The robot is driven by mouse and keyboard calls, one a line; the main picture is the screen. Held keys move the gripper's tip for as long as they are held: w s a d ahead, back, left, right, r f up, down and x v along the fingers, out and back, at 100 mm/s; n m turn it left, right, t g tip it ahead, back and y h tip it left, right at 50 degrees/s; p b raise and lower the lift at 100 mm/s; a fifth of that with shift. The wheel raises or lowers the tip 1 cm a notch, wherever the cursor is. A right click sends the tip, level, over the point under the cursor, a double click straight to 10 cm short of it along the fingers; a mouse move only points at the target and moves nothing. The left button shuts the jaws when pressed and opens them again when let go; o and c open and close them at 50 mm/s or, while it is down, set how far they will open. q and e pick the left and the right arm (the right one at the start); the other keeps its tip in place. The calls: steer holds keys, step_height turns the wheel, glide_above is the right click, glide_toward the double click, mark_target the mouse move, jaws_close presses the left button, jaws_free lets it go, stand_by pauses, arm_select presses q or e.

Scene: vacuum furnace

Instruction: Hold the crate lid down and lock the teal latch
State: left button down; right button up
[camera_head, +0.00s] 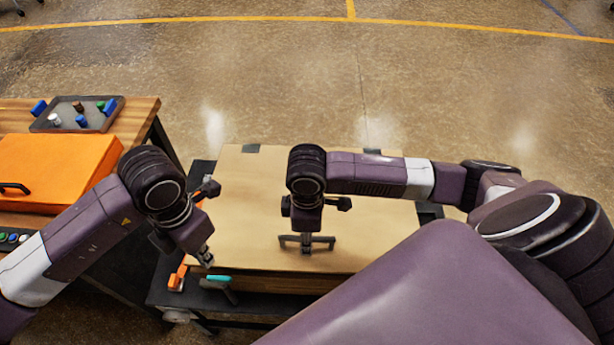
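The crate lid (370,235) is a broad tan wooden panel at the middle, lying flat on the crate (265,284). A dark handle (322,240) stands on the lid. My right gripper (307,232) is directly over this handle, pointing down; its fingers blend with the dark handle, so its grip is unclear. The teal latch (218,279) is at the crate's near left side. My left gripper (207,259) points down just above and left of the teal latch. Its fingertips look close together with nothing visible between them. Contact with the latch cannot be told.
An orange latch or clamp (176,279) is left of the teal one. On the left, a wooden bench (140,117) holds an orange case (60,165) and a grey tray (96,122) with several small coloured parts. The floor (300,75) beyond is clear.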

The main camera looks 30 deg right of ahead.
jaws_close()
stand_by(0.4)
